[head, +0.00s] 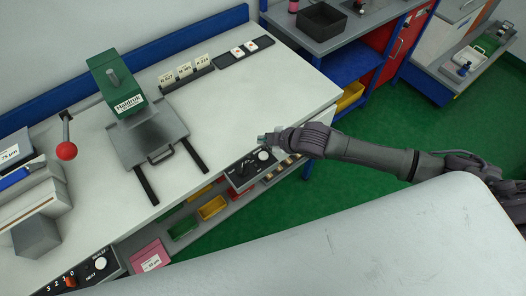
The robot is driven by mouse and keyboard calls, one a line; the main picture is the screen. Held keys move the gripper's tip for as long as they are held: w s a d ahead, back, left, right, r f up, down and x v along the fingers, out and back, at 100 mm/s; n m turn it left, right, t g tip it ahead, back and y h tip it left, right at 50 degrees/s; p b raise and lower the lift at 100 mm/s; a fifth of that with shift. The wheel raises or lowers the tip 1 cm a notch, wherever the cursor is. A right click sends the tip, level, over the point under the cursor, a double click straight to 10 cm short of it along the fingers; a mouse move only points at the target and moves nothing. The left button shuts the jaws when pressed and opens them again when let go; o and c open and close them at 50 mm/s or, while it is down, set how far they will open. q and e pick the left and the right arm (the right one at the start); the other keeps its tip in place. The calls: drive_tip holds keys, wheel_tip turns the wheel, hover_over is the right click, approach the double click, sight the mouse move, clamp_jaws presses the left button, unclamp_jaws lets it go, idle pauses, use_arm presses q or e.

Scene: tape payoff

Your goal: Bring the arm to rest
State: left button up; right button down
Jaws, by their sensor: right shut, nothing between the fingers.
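My right arm (365,150) comes in from the right, dark grey, and stretches left towards the bench (255,95). My right gripper (264,139) is at its end, shut and empty, by the bench's front right edge. In the picture it lies just above a black control panel (243,172) with a dark knob and a white round button. I cannot tell whether it touches anything. My left gripper is not in view.
A red-ball lever (67,150) is at left. Colored bins (212,207) sit under the bench. A grey surface (380,240) fills the bottom right. Green floor shows beyond my arm.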

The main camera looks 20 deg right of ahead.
idle(0.3)
drive_tip(key=s+a+r+m+g+h, duration=0.1)
drive_tip(key=s+a+r+m, duration=0.1)
drive_tip(key=s+m, duration=0.35)
drive_tip(key=s+a+r+m, duration=0.1)
drive_tip(key=s+a+m, duration=0.1)
drive_tip(key=s, duration=0.6)
drive_tip(key=s+d+m+g+h, duration=0.3)
drive_tip(key=s+d+m, duration=0.3)
drive_tip(key=s+d, duration=0.4)
wheel_tip(320, 180, down, 29)
drive_tip(key=s+g+b, duration=0.1)
drive_tip(key=s+b, duration=0.1)
drive_tip(key=b, duration=0.3)
drive_tip(key=s+d+f+b, duration=0.1)
drive_tip(key=s+f+b, duration=0.1)
drive_tip(key=s+f, duration=0.6)
drive_tip(key=s+d+f+g+b, duration=0.1)
drive_tip(key=s+f+b, duration=0.2)
drive_tip(key=s+f, duration=0.5)
wheel_tip(320, 180, down, 6)
drive_tip(key=shift+f+g+h, duration=0.2)
drive_tip(key=shift+g+h, duration=0.1)
drive_tip(key=shift+h, duration=0.1)
drive_tip(key=shift+n, duration=0.25)
